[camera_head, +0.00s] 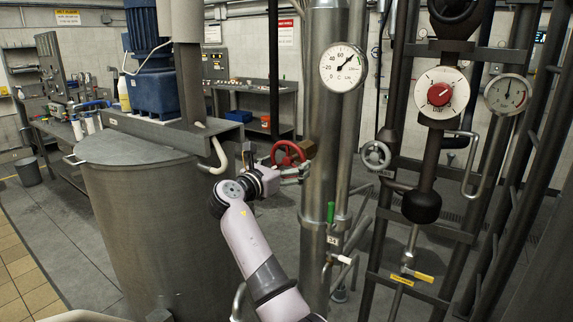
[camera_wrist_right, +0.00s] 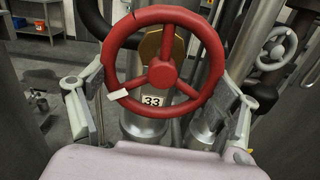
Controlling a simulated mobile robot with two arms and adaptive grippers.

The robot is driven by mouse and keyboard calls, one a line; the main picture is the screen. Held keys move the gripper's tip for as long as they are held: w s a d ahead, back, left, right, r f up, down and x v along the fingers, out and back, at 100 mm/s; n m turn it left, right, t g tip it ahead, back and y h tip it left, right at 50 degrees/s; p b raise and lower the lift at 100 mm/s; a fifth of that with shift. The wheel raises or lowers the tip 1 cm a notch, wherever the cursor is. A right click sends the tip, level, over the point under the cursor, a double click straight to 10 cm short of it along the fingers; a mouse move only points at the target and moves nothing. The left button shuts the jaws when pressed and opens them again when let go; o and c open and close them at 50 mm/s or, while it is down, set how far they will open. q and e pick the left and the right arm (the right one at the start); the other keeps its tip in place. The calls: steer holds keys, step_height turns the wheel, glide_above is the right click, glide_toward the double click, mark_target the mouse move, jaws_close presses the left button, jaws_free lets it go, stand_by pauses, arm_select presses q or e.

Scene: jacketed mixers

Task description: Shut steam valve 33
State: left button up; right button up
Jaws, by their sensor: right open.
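The steam valve's red handwheel (camera_head: 287,154) is on the pipework beside the thick vertical metal pipe in the head view. In the right wrist view the red handwheel (camera_wrist_right: 163,73) fills the upper middle, with a label "33" (camera_wrist_right: 151,99) behind its lower rim. My right gripper (camera_head: 284,178) is at the wheel, and its fingers show in the right wrist view (camera_wrist_right: 160,88). They are open, one to each side of the rim. Whether either finger touches the rim cannot be told. My left gripper is not in view.
A grey handwheel (camera_head: 376,155) is just right of the red one. Gauges, pipes and a green-handled valve (camera_head: 331,212) stand close to the right. A large grey vessel (camera_head: 140,215) with a blue motor (camera_head: 152,85) is on the left.

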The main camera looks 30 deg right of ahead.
steer(key=shift+c, duration=0.3)
steer(key=c, duration=1.1)
